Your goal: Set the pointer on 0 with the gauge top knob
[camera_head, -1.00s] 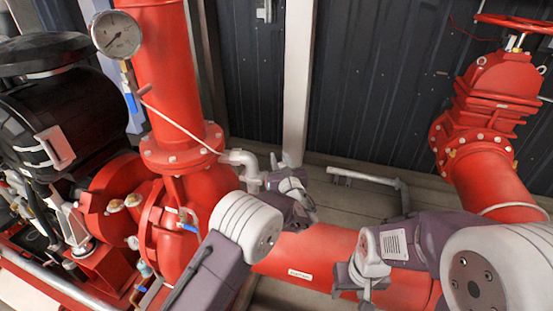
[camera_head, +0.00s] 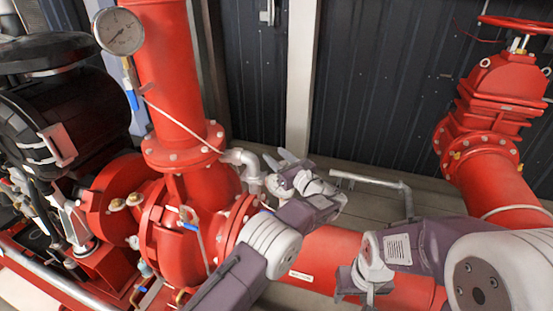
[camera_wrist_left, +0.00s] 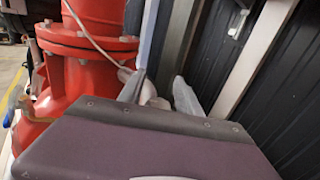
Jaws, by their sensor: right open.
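The round white-faced gauge (camera_head: 118,32) stands at the upper left in the head view, in front of the red vertical pipe. Its dark pointer appears slanted toward the lower left, but the scale is too small to read. I cannot make out a knob on its top. My left gripper (camera_head: 279,158) is open and empty, well right of and below the gauge, near the grey pipe elbow. Its two separated fingers also show in the left wrist view (camera_wrist_left: 160,92). My right gripper (camera_head: 350,290) is open at the bottom, far from the gauge; its fingertips are partly hidden.
The red vertical pipe (camera_head: 172,75) and its bolted flange stand between my left gripper and the gauge. A blue-handled valve (camera_head: 131,99) hangs below the gauge. A black engine (camera_head: 65,110) fills the left. A red handwheel valve (camera_head: 500,95) stands right.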

